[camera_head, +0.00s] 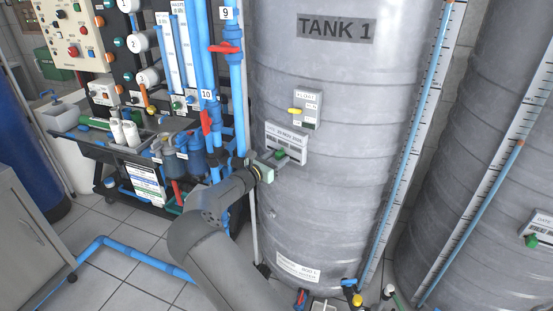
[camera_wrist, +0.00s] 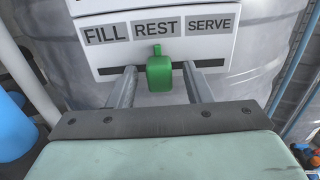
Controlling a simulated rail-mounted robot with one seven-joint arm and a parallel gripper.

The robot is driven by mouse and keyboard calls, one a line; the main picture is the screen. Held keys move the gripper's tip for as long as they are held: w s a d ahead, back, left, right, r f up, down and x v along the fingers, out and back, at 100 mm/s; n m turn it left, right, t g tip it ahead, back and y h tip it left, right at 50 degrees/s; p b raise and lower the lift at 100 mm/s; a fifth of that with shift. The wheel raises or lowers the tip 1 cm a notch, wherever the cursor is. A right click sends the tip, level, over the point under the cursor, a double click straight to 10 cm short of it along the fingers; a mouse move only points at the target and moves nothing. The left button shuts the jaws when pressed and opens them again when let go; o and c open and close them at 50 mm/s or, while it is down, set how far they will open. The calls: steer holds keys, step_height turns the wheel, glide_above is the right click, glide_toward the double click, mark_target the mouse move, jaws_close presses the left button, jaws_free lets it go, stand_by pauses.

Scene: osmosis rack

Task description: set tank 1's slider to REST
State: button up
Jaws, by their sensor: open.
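Tank 1 (camera_head: 335,140) is a large grey cylinder with a TANK 1 label. Its white slider panel (camera_head: 287,135) also fills the top of the wrist view (camera_wrist: 215,48), with FILL, REST and SERVE labels from left to right. The green slider knob (camera_wrist: 159,70) sits in a dark horizontal slot, below the REST label (camera_wrist: 158,28). My gripper (camera_wrist: 158,80) is open, with one finger on each side of the knob and visible gaps between. In the head view, my gripper (camera_head: 283,156) reaches the panel from the lower left and partly covers it.
A small grey box with a yellow lever (camera_head: 305,109) is on the tank above the panel. Blue pipes with red valves (camera_head: 224,48) stand close on the left. A level scale (camera_head: 413,130) runs up the tank's right side. A second grey tank (camera_head: 485,160) stands farther right.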

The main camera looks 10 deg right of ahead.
steer(key=b+v, duration=0.1)
steer(key=v, duration=1.6)
steer(key=shift+b, duration=0.4)
steer(key=shift+s, duration=0.15)
steer(key=s+d+m+g+y+p, duration=0.1)
steer(key=s+d+m+g+y, duration=0.3)
steer(key=s+d+m+g, duration=0.85)
steer(key=s+r+m+y, duration=0.2)
steer(key=s+m+y, duration=0.1)
steer(key=s, duration=0.6)
steer(key=s+r+m+t+y+p, duration=0.1)
steer(key=s+m, duration=0.4)
steer(key=s, duration=0.5)
steer(key=s+r+m+y, duration=0.3)
steer(key=s+m+y, duration=0.2)
steer(key=s, duration=0.4)
steer(key=shift+s+d+r+y, duration=0.15)
steer(key=shift+s+d+y, duration=0.15)
steer(key=shift+y, duration=0.2)
